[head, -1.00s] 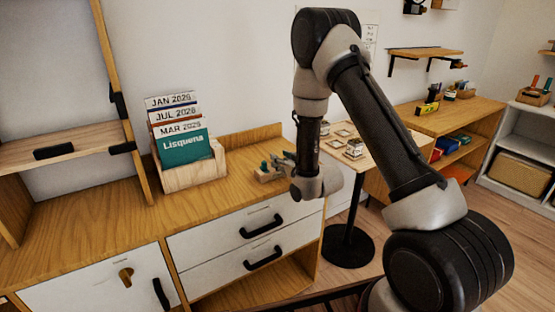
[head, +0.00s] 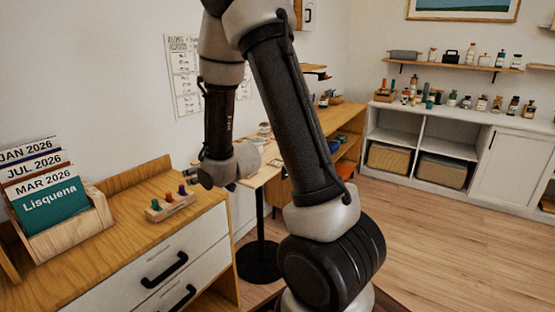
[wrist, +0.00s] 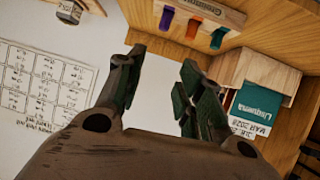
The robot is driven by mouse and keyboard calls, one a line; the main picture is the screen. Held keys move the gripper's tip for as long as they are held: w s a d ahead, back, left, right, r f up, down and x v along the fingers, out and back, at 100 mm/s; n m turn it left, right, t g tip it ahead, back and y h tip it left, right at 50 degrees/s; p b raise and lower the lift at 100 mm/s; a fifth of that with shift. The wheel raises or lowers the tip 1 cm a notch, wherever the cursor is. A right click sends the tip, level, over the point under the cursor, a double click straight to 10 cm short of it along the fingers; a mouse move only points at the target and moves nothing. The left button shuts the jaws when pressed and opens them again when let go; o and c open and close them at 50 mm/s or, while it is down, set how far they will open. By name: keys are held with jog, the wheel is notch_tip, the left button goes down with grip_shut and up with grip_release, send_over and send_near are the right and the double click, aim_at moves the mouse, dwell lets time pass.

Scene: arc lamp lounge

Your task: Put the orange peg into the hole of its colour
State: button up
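The orange peg (head: 168,197) stands in a small wooden block (head: 158,215) on the wooden cabinet top, between a green peg (head: 154,205) and a purple peg (head: 182,190). In the wrist view the orange peg (wrist: 194,28) shows at the top, between the purple peg (wrist: 167,17) and the teal-looking green peg (wrist: 218,38). My gripper (head: 190,174) is above and just behind the block in the head view, apart from the pegs. In the wrist view my gripper (wrist: 158,78) is open with nothing between its fingers. I cannot make out an orange-marked hole.
A wooden file holder (head: 75,240) with folders stands left of the block. A small pedestal table (head: 262,178) is right of the cabinet, partly hidden by my arm. White shelving (head: 400,125) stands at the back. The wood floor at right is clear.

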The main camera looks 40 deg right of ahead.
jog(key=s+d+r+m+g+h, duration=0.2)
jog(key=s+d+r+g, duration=0.3)
jog(key=s+r, duration=0.7)
jog(key=s+d+r+g, duration=0.1)
jog(key=s, duration=0.9)
jog(key=s+d+r+m+g, duration=0.1)
jog(key=s+r+g, duration=0.1)
jog(key=s, duration=0.9)
jog(key=shift+d+r+h, duration=0.2)
jog(key=shift+h, duration=0.1)
jog(key=shift+c, duration=0.2)
